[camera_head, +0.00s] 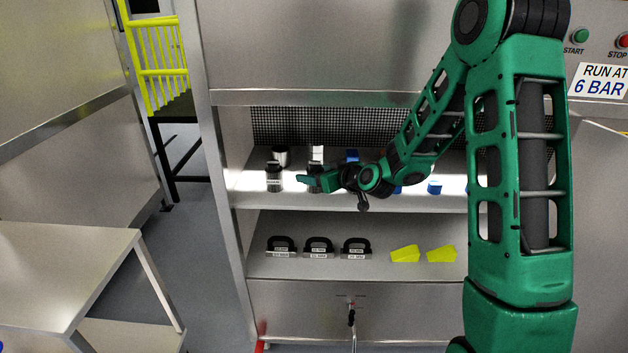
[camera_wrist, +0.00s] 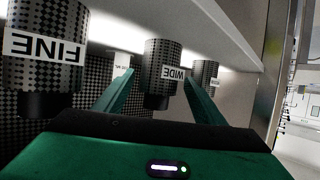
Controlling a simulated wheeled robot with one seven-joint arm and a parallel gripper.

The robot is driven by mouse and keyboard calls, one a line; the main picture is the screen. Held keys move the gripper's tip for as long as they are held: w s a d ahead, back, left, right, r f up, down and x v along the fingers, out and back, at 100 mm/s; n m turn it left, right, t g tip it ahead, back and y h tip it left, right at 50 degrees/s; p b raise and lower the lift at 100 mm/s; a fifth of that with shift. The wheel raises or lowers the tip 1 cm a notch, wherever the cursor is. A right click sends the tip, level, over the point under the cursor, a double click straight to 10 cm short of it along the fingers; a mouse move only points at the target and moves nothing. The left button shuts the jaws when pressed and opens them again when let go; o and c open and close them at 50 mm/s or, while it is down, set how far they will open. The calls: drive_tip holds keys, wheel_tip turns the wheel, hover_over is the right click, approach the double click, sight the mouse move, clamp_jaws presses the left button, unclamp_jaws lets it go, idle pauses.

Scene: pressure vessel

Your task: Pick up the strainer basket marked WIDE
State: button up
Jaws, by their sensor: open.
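The strainer basket marked WIDE (camera_wrist: 160,60) is a dark perforated cylinder with a narrower dark end and a white label. It appears upside down in the wrist view. My gripper (camera_wrist: 158,80) is open, its green fingers pointing toward this basket, one to each side of it in the picture. No contact shows. In the head view my gripper (camera_head: 308,181) is over the upper shelf and hides part of what stands there; I cannot read the labels there. A basket marked FINE (camera_wrist: 50,72) is close on the left in the wrist view.
Another basket (camera_wrist: 204,78) stands to the right in the wrist view, its label unreadable. The upper shelf (camera_head: 250,201) also holds blue items. The lower shelf (camera_head: 300,267) holds several black handled pieces and yellow wedges (camera_head: 405,254). The cabinet's side wall (camera_head: 222,150) is at left.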

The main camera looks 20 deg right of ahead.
sight(308, 171)
drive_tip(key=shift+x, duration=2.3)
drive_tip(key=shift+d, duration=0.15)
drive_tip(key=c, duration=1.2)
drive_tip(key=shift+c, duration=0.2)
drive_tip(key=shift+r, duration=0.2)
